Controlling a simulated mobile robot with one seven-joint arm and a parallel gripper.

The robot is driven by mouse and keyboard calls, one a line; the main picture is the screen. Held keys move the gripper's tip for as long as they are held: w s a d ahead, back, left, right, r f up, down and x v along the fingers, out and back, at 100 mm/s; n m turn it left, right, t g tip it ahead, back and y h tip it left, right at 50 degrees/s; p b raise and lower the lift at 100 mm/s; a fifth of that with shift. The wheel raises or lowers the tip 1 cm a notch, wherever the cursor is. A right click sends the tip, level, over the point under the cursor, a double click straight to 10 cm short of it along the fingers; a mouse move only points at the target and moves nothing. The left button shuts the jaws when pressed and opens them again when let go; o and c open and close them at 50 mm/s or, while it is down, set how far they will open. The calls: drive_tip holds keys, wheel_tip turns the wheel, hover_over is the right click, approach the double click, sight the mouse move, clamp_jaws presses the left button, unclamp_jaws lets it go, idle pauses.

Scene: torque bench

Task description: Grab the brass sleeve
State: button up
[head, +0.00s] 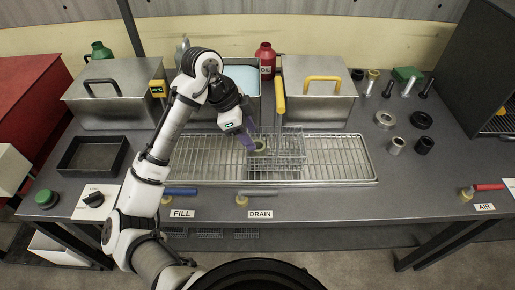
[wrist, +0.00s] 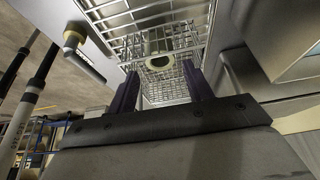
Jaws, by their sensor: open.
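A hollow, pale yellowish-green sleeve (head: 260,146) is inside the wire basket (head: 291,160); it looks like the brass sleeve, though its colour is hard to confirm. It also shows in the wrist view (wrist: 158,62), beyond my fingertips and near the middle of the gap between them. My gripper (head: 249,140) is tilted over the basket's left part, its purple fingers near the sleeve. In the wrist view my gripper (wrist: 161,78) is open, with nothing held between its fingers. Whether the fingertips touch the basket wires, I cannot tell.
The basket stands on a drain grate (head: 335,160). An open bath with blue liquid (head: 243,76) lies behind it, beside a lidded tank (head: 318,95) with a yellow handle. A steel-coloured sleeve (head: 396,145) and a black sleeve (head: 424,145) stand at right. Bench space at front right is clear.

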sight(258, 145)
drive_tip(key=shift+x, duration=2.8)
drive_tip(key=c, duration=0.9)
drive_tip(key=shift+c, duration=0.3)
drive_tip(key=shift+r, duration=0.15)
